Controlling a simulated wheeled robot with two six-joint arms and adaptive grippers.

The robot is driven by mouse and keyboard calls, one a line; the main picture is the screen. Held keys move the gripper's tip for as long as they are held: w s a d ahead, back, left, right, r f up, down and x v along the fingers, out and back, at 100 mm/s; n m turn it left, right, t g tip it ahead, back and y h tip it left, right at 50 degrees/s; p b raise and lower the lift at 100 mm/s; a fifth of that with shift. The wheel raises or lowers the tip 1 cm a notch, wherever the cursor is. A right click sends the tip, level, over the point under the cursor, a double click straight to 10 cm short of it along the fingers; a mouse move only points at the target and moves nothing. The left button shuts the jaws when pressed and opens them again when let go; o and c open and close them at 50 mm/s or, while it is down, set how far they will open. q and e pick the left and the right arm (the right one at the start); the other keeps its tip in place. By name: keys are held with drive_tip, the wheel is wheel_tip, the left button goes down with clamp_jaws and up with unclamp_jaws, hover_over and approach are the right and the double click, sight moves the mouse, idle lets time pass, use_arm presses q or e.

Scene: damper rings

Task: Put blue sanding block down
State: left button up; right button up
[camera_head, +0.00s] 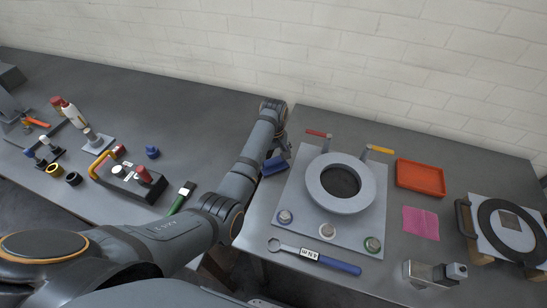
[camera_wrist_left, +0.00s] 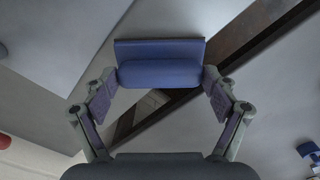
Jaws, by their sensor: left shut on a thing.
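The blue sanding block (camera_head: 275,165) is at the left edge of the right-hand table, by the gap between the two tables. My left gripper (camera_head: 279,150) is shut on it, partly hidden behind my arm in the head view. In the left wrist view, the block (camera_wrist_left: 160,62) shows a wide flat base and a rounded grip. The fingertips of my left gripper (camera_wrist_left: 162,77) press on both ends of the grip. I cannot tell whether the block touches the table. My right gripper is not in view.
A grey plate with a large ring (camera_head: 323,190) stands right of the block. A green-handled brush (camera_head: 181,197) lies on the left-hand table. A strip left of the plate is free.

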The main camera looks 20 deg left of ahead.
use_arm(q)
drive_tip(key=shift+f, duration=0.15)
idle(0.3)
drive_tip(key=o, duration=0.9)
wheel_tip(320, 180, up, 7)
drive_tip(key=shift+r, duration=0.2)
clamp_jaws()
idle(0.5)
idle(0.8)
